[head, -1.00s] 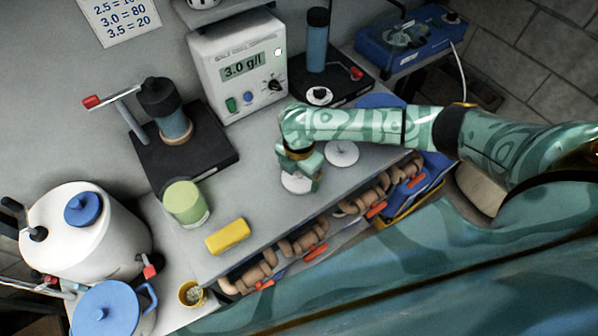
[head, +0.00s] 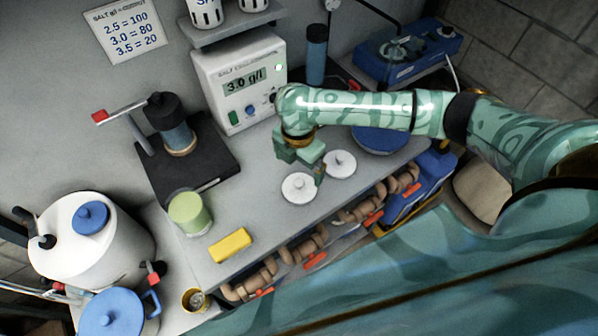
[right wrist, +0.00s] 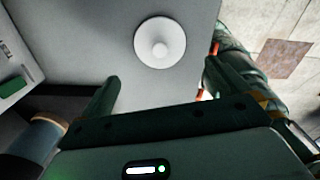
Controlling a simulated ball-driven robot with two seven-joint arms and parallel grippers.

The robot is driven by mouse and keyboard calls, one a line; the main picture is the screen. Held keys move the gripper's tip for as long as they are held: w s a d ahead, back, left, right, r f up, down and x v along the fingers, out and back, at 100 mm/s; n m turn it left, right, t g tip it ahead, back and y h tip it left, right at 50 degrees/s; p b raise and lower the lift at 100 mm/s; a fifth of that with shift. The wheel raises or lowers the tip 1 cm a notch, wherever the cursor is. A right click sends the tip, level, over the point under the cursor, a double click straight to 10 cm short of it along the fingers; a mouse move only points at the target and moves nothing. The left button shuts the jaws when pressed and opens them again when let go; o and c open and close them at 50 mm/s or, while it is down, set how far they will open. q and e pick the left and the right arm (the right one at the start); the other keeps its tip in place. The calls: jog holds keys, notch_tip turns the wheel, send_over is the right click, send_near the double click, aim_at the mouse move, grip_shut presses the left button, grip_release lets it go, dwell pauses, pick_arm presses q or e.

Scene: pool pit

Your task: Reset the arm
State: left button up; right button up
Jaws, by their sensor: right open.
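My right arm (head: 365,108) reaches in from the right over the grey bench. My right gripper (head: 308,160) is open and empty above the bench, just behind two white round knobbed discs. One disc (head: 297,188) lies below and left of the fingers, the other disc (head: 340,164) to their right. In the right wrist view a white disc (right wrist: 160,43) lies beyond the spread fingers of the right gripper (right wrist: 170,92), apart from them. My left gripper is not in view.
A salt display box (head: 240,80) reading 3.0 g/l stands behind the gripper. A black-based device (head: 185,155), a green cup (head: 189,213) and a yellow block (head: 230,245) are to the left. A blue lid (head: 380,140) lies under the forearm. White tank (head: 120,240) at far left.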

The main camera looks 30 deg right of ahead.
notch_tip(320, 180, up, 3)
jog(key=shift+f, duration=0.1)
dwell(0.5)
